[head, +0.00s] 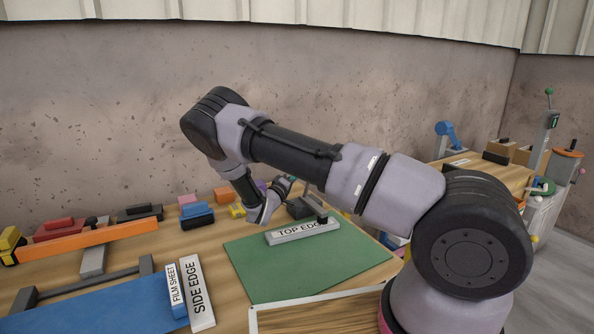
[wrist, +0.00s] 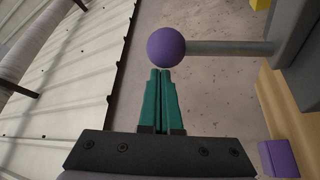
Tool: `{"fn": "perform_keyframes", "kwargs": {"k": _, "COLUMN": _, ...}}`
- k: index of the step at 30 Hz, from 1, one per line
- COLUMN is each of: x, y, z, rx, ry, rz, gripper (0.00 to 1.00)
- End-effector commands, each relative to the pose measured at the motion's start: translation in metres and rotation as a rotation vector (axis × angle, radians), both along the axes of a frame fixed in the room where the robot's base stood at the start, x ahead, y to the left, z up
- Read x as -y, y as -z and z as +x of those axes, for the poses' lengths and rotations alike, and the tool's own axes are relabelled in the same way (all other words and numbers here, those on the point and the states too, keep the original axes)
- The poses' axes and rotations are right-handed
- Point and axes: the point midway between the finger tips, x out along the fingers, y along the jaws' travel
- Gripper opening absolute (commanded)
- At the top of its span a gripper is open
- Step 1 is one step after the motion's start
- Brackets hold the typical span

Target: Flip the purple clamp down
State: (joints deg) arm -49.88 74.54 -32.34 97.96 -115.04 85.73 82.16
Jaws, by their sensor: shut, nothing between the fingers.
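The purple clamp shows in the wrist view as a purple ball knob (wrist: 166,47) on a straight grey rod (wrist: 230,48), joined to a grey body at the upper right. The wall's top lies to the left there, so the lever appears to stand upright with its knob on top. My gripper (wrist: 160,73) has its green fingers shut with nothing between them. The fingertips appear just below the knob in the picture; I cannot tell whether they touch it. In the head view a bit of purple (head: 261,185) shows behind my wrist, and my arm hides most of the clamp there.
A purple block (wrist: 280,158) sits at the wrist view's lower right. In the head view, a green mat (head: 290,270) bears a TOP EDGE bar (head: 290,236). Blue blocks (head: 196,210), an orange bar (head: 95,239) and a SIDE EDGE bar (head: 196,295) lie left of it.

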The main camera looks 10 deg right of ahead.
Motion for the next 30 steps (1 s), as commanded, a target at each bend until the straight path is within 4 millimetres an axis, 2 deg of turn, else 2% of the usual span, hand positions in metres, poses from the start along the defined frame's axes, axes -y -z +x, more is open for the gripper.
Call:
{"fn": "perform_keyframes", "kwargs": {"k": 13, "x": 0.0038, "y": 0.0034, "z": -0.0115, "rx": -0.003, "ry": 0.002, "rz": -0.001, "gripper": 0.00}}
{"fn": "perform_keyframes", "kwargs": {"k": 26, "x": 0.0043, "y": 0.0036, "z": -0.0116, "rx": -0.005, "ry": 0.005, "rz": 0.000, "gripper": 0.00}}
{"fn": "perform_keyframes", "kwargs": {"k": 30, "x": -0.0040, "y": -0.0041, "z": -0.0038, "rx": -0.002, "ry": 0.004, "rz": 0.001, "gripper": 0.00}}
